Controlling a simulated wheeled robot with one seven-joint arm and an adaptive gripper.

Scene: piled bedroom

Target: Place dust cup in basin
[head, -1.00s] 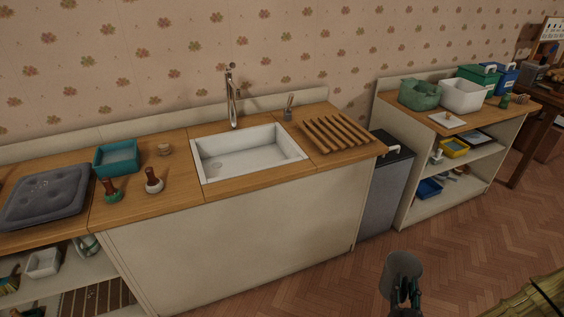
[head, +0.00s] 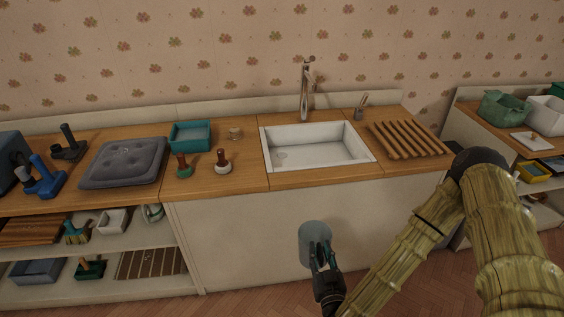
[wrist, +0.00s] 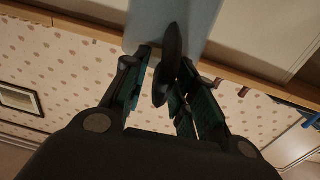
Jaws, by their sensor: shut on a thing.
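The dust cup (head: 314,240) is a grey-blue cylinder held in my gripper (head: 322,262), in front of the cabinet and below the counter top. In the wrist view, the fingers of my gripper (wrist: 160,85) are shut on a dark, rounded part of the cup, and the pale blue body of the dust cup (wrist: 200,20) reaches past them. The basin (head: 318,148) is a white rectangular sink set in the wooden counter, above and beyond the cup. It looks empty, with a drain at its left.
A tall metal tap (head: 306,92) stands behind the basin. A wooden slatted rack (head: 408,140) lies to its right. Two brown-handled brushes (head: 222,162), a teal tub (head: 190,136) and a grey cushion (head: 123,160) are on the left. The cabinet front (head: 240,235) is close behind the cup.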

